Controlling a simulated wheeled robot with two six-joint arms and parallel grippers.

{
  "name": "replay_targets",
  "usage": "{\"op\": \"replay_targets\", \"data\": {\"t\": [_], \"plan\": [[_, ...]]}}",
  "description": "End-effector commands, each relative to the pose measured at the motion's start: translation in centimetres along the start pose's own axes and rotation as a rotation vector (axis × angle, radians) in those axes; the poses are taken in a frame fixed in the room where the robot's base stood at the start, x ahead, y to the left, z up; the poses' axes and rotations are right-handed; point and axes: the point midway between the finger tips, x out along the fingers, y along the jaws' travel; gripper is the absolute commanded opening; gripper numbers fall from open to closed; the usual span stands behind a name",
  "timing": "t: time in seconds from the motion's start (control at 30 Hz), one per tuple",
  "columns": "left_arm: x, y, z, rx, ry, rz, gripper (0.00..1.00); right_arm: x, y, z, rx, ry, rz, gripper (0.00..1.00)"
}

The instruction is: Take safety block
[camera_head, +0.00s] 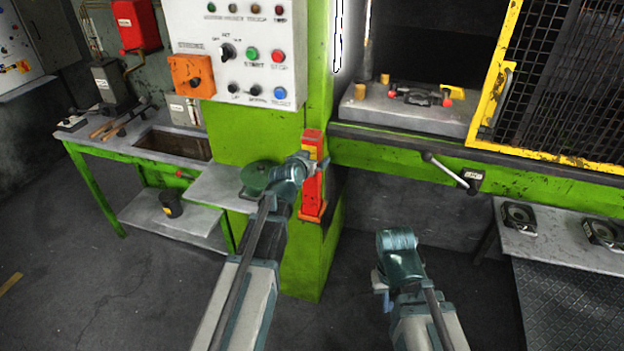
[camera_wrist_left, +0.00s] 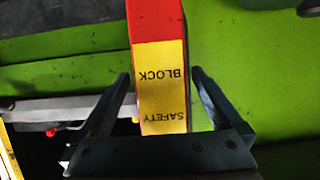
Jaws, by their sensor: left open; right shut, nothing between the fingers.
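The safety block (camera_head: 312,192) is a red upright bar with a yellow label, standing in an orange holder on the green press column. In the left wrist view the block (camera_wrist_left: 160,65) shows its yellow "SAFETY BLOCK" label, upside down. My left gripper (camera_head: 313,163) is at the block's upper part. Its open fingers (camera_wrist_left: 160,82) lie on either side of the block, with a visible gap on each side. My right gripper (camera_head: 380,284) is shut and empty, low in front of the press and apart from the block. Its fingertips are hard to make out.
A control panel (camera_head: 240,50) hangs above the block. A green-legged bench (camera_head: 185,125) with tools stands at left. The press bed (camera_head: 415,113) and yellow mesh guard (camera_head: 505,75) are at right, above a lever (camera_head: 452,172). A low table (camera_head: 560,248) stands at lower right.

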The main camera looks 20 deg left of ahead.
Motion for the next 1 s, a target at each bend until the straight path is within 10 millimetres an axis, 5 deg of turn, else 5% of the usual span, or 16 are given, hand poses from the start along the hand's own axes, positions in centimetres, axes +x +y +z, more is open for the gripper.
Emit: {"op": "replay_targets", "data": {"t": [0.2,0.47,1.0], "plan": [[3.6,-0.2,-0.1,0.001,0.0,0.0,1.0,1.2,-0.1,-0.1,0.0,0.0,0.0,0.0],[3.8,-0.1,-0.3,0.001,0.0,0.0,1.0,1.2,-0.1,-0.1,0.0,0.0,0.0,0.0],[3.8,-0.1,-0.3,0.0,0.0,0.0,0.05,1.2,-0.1,-0.1,0.0,0.0,0.0,0.0]]}}
